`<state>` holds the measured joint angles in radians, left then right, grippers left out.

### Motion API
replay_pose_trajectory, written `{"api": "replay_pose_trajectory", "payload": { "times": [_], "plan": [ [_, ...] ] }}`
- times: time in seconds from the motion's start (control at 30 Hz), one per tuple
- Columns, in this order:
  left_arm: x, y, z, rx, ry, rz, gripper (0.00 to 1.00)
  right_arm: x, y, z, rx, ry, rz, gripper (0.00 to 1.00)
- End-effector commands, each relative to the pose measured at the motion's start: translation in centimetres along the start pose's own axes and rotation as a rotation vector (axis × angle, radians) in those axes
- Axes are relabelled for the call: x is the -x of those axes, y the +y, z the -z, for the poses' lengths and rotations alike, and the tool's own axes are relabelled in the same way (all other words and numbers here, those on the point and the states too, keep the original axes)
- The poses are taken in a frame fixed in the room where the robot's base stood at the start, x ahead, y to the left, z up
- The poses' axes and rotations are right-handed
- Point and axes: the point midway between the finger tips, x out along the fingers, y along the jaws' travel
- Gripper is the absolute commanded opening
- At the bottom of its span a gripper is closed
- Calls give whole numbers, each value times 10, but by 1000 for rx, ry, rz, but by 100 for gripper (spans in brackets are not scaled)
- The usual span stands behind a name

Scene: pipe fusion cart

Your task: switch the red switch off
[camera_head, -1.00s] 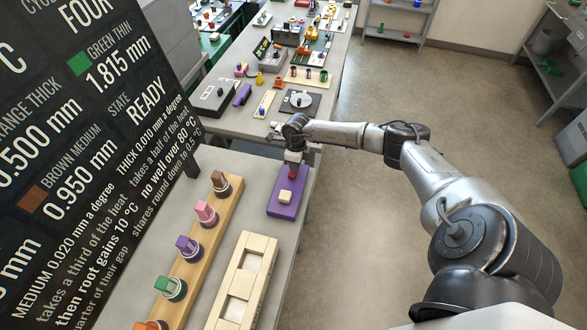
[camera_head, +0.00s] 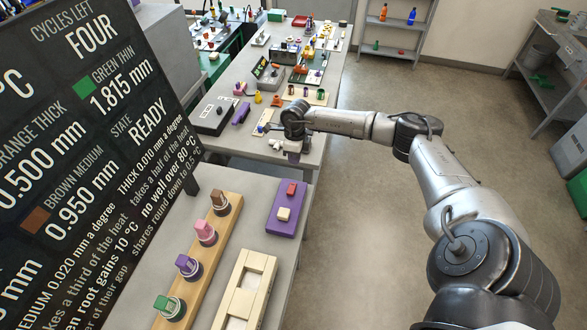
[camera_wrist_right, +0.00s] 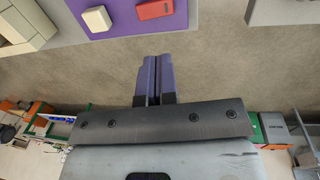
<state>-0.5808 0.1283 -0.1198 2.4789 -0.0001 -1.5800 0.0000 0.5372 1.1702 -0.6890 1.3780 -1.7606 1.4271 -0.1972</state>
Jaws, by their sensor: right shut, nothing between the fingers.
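The red switch (camera_head: 291,189) sits on the far end of a purple box (camera_head: 273,219) on the near table. A cream button (camera_head: 284,214) is beside it on the same box. My right gripper (camera_head: 293,156) is beyond the far end of the box, raised and apart from the switch. In the right wrist view its two dark fingers (camera_wrist_right: 154,62) are shut together with nothing between them. That view also shows the red switch (camera_wrist_right: 155,9) and the cream button (camera_wrist_right: 97,19) at its top. I cannot tell which way the switch is set. My left gripper is not in view.
A wooden strip (camera_head: 222,226) with several coloured capped pegs lies left of the purple box. A cream tray (camera_head: 247,285) stands in front of it. A dark information board (camera_head: 75,150) rises on the left. A far table (camera_head: 240,140) holds many small items. The floor at right is open.

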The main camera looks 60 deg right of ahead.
Motion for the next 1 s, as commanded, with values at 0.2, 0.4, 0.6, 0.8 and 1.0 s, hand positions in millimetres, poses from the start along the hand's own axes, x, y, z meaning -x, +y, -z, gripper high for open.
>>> {"api": "replay_pose_trajectory", "payload": {
  "times": [0.2, 0.4, 0.6, 0.8, 1.0],
  "plan": [
    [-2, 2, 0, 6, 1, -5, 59, 18, -1, 0, -1, 0, -1, 0],
    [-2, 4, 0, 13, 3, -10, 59, 22, -1, 0, -1, -1, -1, 0],
    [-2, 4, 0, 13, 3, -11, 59, 22, -1, 0, -1, -1, -1, 0],
    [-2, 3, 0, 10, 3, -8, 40, 6, 23, -16, 23, -69, -60, 0],
    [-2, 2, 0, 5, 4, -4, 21, -35, 142, -76, 39, -397, -370, 0]
  ]
}}
